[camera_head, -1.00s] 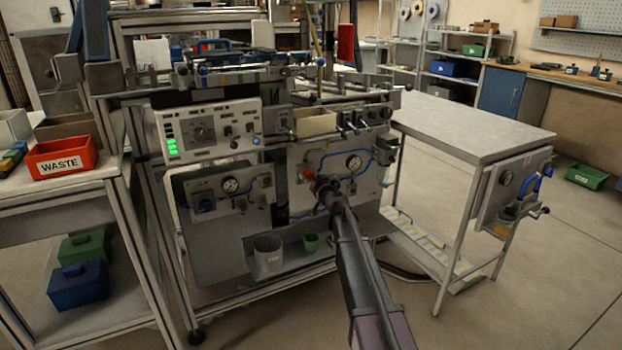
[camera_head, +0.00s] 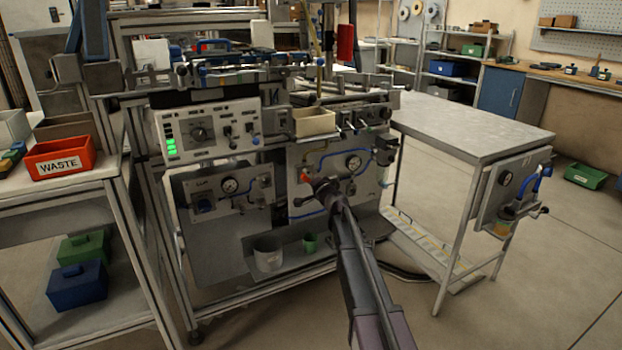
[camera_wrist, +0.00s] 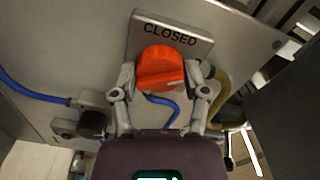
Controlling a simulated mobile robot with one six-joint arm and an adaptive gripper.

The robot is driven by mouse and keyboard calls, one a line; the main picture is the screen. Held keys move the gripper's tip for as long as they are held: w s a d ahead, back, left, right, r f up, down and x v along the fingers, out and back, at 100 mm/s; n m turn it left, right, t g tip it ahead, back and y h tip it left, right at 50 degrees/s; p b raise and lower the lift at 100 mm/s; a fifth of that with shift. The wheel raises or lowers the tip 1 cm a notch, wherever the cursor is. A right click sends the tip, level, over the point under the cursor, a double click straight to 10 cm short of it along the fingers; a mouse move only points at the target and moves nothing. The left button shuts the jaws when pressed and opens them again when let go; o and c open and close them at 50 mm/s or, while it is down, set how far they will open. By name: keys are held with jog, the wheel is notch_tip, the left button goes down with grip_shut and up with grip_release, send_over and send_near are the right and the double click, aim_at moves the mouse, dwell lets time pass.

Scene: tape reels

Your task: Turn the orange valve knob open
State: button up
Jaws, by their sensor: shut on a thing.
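The orange valve knob (camera_wrist: 160,68) sits in front of a grey plate marked CLOSED (camera_wrist: 196,46) in the wrist view. My gripper (camera_wrist: 162,82) has one finger on each side of the knob and is shut on it. In the head view the knob (camera_head: 305,176) shows as a small orange-red spot on the grey panel (camera_head: 375,205), just left of my gripper (camera_head: 316,186). My wrist hides part of the panel there.
A blue hose (camera_wrist: 35,93) and a black fitting (camera_wrist: 92,124) lie left of the knob; a yellowish hose (camera_wrist: 218,95) curves close to the right finger. A gauge (camera_head: 353,163) is to the upper right. A grey cup (camera_head: 268,254) and green cup (camera_head: 310,243) stand below.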

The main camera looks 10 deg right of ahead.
jog(key=m, duration=0.6)
jog(key=shift+w+d, duration=0.1)
jog(key=shift+w, duration=0.05)
jog(key=shift+m, duration=0.4)
jog(key=o, duration=1.1)
jog(key=shift+o, duration=0.2)
jog(key=shift+s, duration=0.3)
jog(key=v, duration=1.1)
jog(key=shift+s, duration=0.25)
